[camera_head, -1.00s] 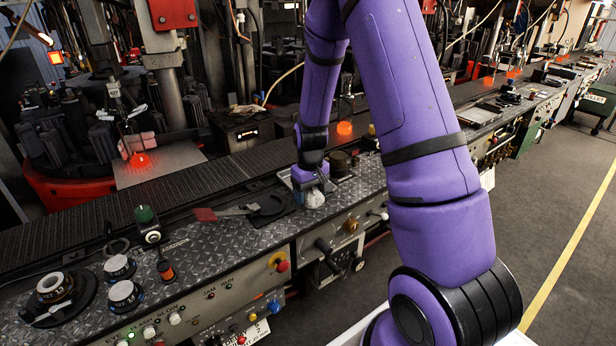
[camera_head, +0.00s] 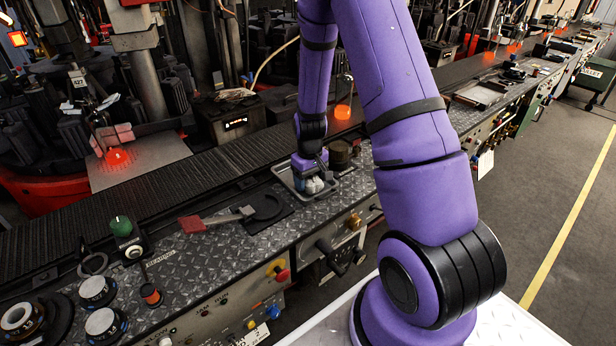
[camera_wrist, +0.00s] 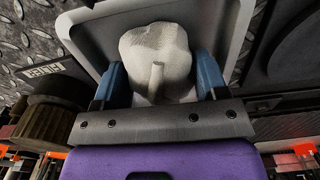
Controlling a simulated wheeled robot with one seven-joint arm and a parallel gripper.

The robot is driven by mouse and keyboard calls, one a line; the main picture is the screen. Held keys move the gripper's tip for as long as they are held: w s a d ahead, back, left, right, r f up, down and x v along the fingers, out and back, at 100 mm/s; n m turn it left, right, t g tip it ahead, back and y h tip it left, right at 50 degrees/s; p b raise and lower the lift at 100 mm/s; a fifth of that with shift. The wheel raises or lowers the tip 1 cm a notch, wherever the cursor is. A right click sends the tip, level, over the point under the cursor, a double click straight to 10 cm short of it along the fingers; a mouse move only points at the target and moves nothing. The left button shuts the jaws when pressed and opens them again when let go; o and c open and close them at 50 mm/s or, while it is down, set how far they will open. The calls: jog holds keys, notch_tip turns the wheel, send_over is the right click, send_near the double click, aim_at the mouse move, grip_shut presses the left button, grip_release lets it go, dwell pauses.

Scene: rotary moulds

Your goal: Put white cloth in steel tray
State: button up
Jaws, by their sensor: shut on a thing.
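The white cloth (camera_wrist: 155,55) is a bunched, textured bundle between the two blue fingers of my gripper (camera_wrist: 160,85) in the wrist view. My gripper is shut on it. In the head view the cloth (camera_head: 314,186) shows as a small pale lump under my gripper (camera_head: 312,176). The steel tray (camera_head: 287,181) lies on the metal counter, and its pale rim (camera_wrist: 238,40) frames the cloth in the wrist view. The cloth is over the tray's inside. I cannot tell whether it touches the tray floor.
A dark cylinder (camera_head: 339,154) stands close by the tray, also seen in the wrist view (camera_wrist: 45,128). A glowing orange lamp (camera_head: 342,112) is behind.

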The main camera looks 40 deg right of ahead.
jog(key=o, duration=0.9)
jog(key=shift+f, duration=0.1)
jog(key=shift+o, duration=0.2)
notch_tip(320, 180, up, 12)
jog(key=s+a+r+t, duration=0.1)
jog(key=s+a+r, duration=0.3)
jog(key=r, duration=0.5)
jog(key=s+a+r+t, duration=0.2)
jog(key=s+a+r, duration=0.2)
jog(key=r, duration=0.5)
jog(key=s+a+r+t, duration=0.1)
jog(key=s+r, duration=0.3)
jog(key=s, duration=0.4)
jog(key=s+a+r+t, duration=0.1)
jog(key=s+a+r, duration=0.3)
jog(key=s, duration=0.4)
jog(key=shift+s, duration=0.25)
jog(key=shift+a+r, duration=0.1)
